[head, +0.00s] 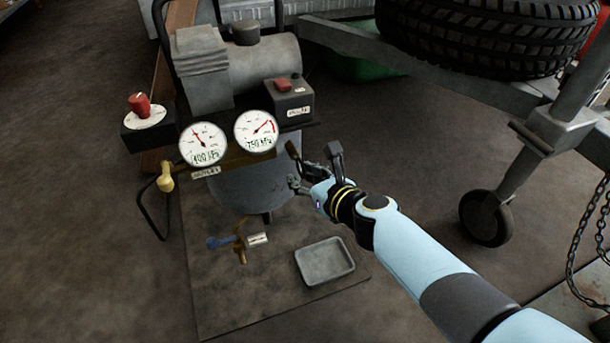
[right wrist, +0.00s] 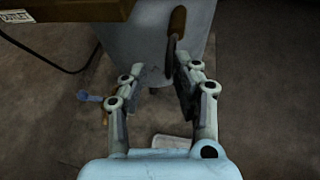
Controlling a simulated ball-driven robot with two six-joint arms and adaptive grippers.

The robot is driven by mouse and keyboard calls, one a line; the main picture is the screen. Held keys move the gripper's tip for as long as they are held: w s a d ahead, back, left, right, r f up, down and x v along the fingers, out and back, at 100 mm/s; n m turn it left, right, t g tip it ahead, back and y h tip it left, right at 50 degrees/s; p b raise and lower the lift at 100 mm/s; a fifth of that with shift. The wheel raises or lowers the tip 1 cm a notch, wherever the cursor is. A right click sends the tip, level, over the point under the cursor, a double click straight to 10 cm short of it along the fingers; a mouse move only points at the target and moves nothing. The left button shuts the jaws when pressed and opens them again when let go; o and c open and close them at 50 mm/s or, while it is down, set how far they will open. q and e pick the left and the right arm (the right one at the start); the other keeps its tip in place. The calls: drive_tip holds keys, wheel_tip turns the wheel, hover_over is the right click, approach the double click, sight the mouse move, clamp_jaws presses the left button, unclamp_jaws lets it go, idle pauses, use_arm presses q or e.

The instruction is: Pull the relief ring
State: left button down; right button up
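The compressor has a grey tank (head: 250,180) standing on a square base mat, and the tank also shows in the right wrist view (right wrist: 155,50). I cannot make out a clear relief ring in either view. A brown elongated part (right wrist: 177,28) sticks out at the tank's right side, just beyond my right gripper's right finger in the right wrist view; it shows small and dark in the head view (head: 293,150). My right gripper (head: 300,176) is at the right side of the tank, its fingers apart with nothing between them (right wrist: 158,70). My left gripper is out of view.
Two round gauges (head: 203,143) (head: 256,131) sit on a brown bar in front of the tank. A red knob (head: 140,105) stands at left, a blue-handled valve (head: 222,241) low down, and a grey tray (head: 325,262) on the mat (head: 225,313). A trailer wheel (head: 486,218) stands right.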

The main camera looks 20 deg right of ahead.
drive_tip(key=shift+d, duration=0.15)
drive_tip(key=v, duration=1.2)
drive_tip(key=shift+f, duration=0.1)
